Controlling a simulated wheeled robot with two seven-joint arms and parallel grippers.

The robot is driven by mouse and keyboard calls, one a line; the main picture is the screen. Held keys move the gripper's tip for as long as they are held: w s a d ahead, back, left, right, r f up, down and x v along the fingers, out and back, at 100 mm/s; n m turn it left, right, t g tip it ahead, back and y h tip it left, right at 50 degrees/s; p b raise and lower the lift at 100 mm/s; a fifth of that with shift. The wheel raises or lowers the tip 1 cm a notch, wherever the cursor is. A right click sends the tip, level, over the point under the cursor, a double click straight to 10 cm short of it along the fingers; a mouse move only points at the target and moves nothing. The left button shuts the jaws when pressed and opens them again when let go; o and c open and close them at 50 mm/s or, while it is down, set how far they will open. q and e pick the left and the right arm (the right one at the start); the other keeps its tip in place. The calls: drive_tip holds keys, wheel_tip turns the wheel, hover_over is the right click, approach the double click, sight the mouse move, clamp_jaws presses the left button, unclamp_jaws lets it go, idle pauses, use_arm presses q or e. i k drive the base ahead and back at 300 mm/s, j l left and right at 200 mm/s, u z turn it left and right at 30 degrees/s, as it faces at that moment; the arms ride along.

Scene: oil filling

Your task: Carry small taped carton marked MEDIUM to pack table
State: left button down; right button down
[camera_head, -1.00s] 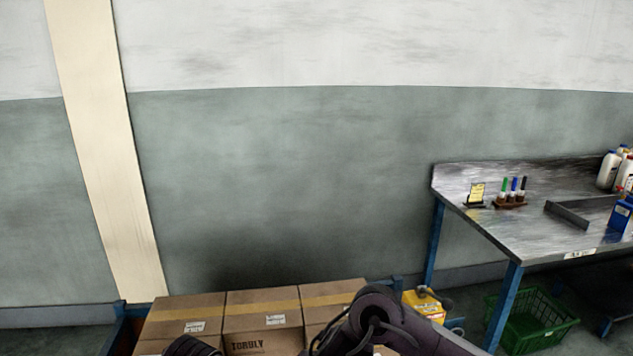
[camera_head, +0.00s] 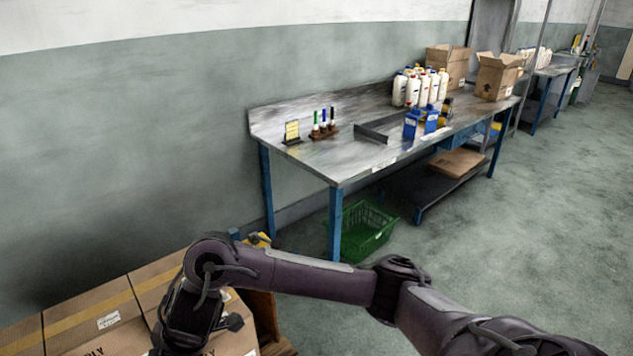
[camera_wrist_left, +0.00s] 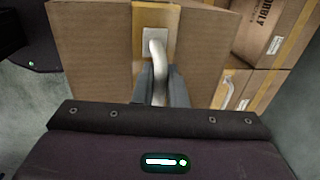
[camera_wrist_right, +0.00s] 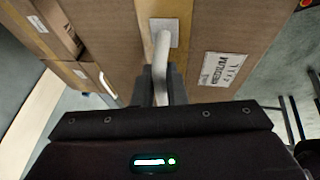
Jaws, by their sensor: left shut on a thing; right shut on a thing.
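A brown taped carton (camera_wrist_left: 90,50) fills much of the left wrist view, and it also fills the right wrist view (camera_wrist_right: 215,35). My left gripper (camera_wrist_left: 160,92) is shut on a pale curved handle on one taped side. My right gripper (camera_wrist_right: 160,90) is shut on a similar handle on another side. A white label with upside-down dark lettering (camera_wrist_right: 222,69) is beside the right handle; I cannot read it surely. In the head view my right arm reaches across the bottom. A steel-topped table (camera_head: 300,157) with blue legs stands ahead; I cannot tell whether it is the pack table.
Stacked taped cartons (camera_head: 95,310) stand at bottom left. White bottles (camera_head: 428,88), blue containers (camera_head: 411,124), a marker rack (camera_head: 323,133) and open cartons (camera_head: 497,76) stand on the table. A green basket (camera_head: 362,228) sits underneath. The floor at right is clear.

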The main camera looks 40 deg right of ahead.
sight(338, 152)
drive_tip(key=i+l, duration=0.1)
drive_tip(key=l, duration=1.45)
drive_tip(key=i+l, duration=0.15)
drive_tip(key=l, duration=0.6)
drive_tip(key=i+l, duration=0.1)
drive_tip(key=l, duration=1.45)
drive_tip(key=i+l, duration=0.15)
drive_tip(key=l, duration=0.65)
drive_tip(key=i+l, duration=0.1)
drive_tip(key=l, duration=0.65)
